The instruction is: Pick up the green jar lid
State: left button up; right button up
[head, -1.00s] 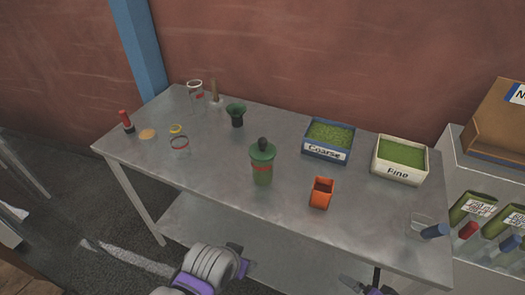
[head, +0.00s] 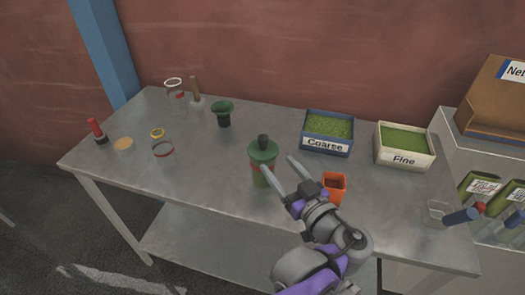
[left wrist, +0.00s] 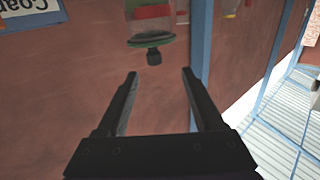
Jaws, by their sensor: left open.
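Whether a finger touches the jar cannot be told from the head view. My right gripper is not in view.
An orange cup (head: 335,186) stands close by my left gripper. Coarse (head: 327,146) and Fine (head: 404,161) boxes stand at the back right. The front left of the table is clear.

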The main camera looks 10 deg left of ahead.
aim_at(266, 142)
pick_arm(q)
jog(key=x, duration=0.5)
jog(key=shift+w+d+r, duration=0.1)
jog(key=shift+w+r, duration=0.15)
jog(key=shift+w+d+x, duration=0.15)
jog(key=shift+x, duration=1.2)
jog(key=shift+w+d+x, duration=0.1)
jog(key=shift+x, duration=1.25)
jog(key=shift+r, duration=0.1)
jog(key=shift+c, duration=0.3)
grip_shut()
